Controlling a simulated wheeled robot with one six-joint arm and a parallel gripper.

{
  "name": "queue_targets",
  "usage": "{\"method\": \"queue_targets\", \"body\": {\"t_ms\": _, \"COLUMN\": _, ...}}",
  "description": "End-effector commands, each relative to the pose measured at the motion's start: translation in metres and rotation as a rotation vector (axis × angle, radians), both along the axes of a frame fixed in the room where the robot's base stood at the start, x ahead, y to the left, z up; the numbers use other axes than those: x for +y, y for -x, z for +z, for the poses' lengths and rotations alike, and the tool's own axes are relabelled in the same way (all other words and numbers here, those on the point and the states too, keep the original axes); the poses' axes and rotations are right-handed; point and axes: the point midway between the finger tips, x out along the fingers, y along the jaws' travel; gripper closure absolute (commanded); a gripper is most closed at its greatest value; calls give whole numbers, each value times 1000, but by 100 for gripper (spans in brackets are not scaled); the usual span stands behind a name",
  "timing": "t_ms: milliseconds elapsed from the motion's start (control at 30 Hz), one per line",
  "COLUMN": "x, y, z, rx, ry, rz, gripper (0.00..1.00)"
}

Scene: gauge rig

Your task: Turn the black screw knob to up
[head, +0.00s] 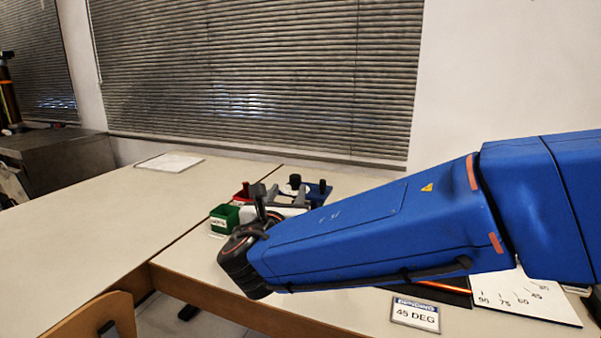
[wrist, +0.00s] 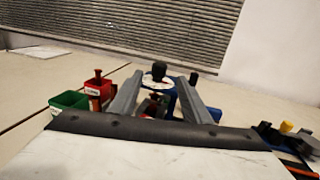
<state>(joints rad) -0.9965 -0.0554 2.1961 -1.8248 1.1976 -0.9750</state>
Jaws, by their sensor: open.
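A black knob (wrist: 159,70) stands upright over a white disc (wrist: 157,84) in the wrist view, seen between my two grey fingers. In the head view this knob (head: 295,180) shows just beyond my fingers. A second, smaller black knob (wrist: 194,77) stands to its right; in the head view it (head: 322,185) is above a blue block (head: 318,194). I cannot tell for certain which one is the screw knob, nor its direction. My gripper (wrist: 158,92) is open and empty, with the fingers pointing toward the first knob and apparently apart from it.
A green bin (wrist: 68,106) and a red bin (wrist: 98,88) stand left of my fingers. A sign reading 45 DEG (head: 415,314) and a white angle sheet (head: 520,295) lie at the front right. The table (head: 110,235) to the left is mostly clear.

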Motion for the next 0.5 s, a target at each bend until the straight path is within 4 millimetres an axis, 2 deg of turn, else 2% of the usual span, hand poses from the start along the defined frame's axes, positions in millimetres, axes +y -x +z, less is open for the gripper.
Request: {"method": "queue_targets", "body": {"t_ms": 500, "x": -13, "y": -87, "z": 0, "rx": 1, "ry": 0, "rz": -4, "gripper": 56}}
